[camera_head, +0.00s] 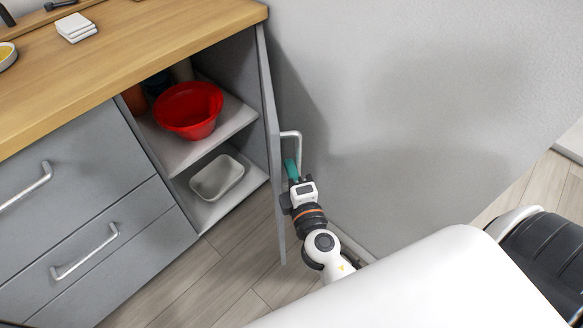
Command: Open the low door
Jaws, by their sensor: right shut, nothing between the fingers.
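The low door (268,120) is a grey panel at the right end of the counter unit. It stands wide open, seen nearly edge-on, with the shelves behind it in view. Its pale bar handle (298,143) is on the face turned to the right. My right gripper (291,168) is shut, with its teal fingertips at the lower part of the handle. Whether they touch the handle or door is hard to tell. My left gripper is not in view.
Inside the cabinet, a red bowl (188,108) stands on the upper shelf and a white tray (217,178) on the lower. Grey drawers (95,235) are to the left. A wall (420,80) rises to the right. Bare floor (215,275) lies in front.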

